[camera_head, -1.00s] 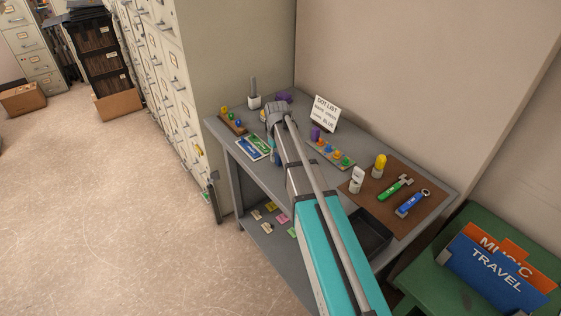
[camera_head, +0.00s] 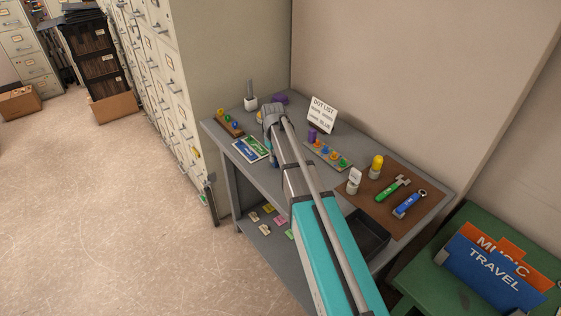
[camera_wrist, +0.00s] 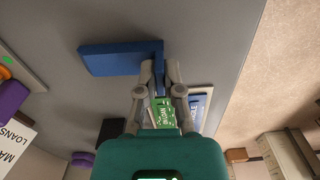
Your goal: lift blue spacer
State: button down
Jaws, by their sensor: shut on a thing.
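The blue spacer (camera_wrist: 120,58) shows in the wrist view as a dark blue bar with its right end between my fingertips. My gripper (camera_wrist: 160,75) is shut on that end, with one finger on each side. In the head view my gripper (camera_head: 270,135) is over the left part of the grey table (camera_head: 225,155), and my arm hides much of the space around it. A small bit of blue shows beside my wrist there. I cannot tell whether the spacer touches the tabletop.
Green and blue cards (camera_head: 252,149) lie close to my gripper. A peg board (camera_head: 328,155), a sign (camera_head: 321,113) and a brown mat (camera_head: 385,208) with tools are to the right. A pegged wooden block (camera_head: 229,122) is at the left, by the filing cabinets (camera_head: 165,80).

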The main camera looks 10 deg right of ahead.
jog(key=shift+w+r, duration=0.1)
jog(key=shift+r, duration=0.1)
jog(key=shift+r+p, duration=2.3)
jog(key=shift+p, duration=0.2)
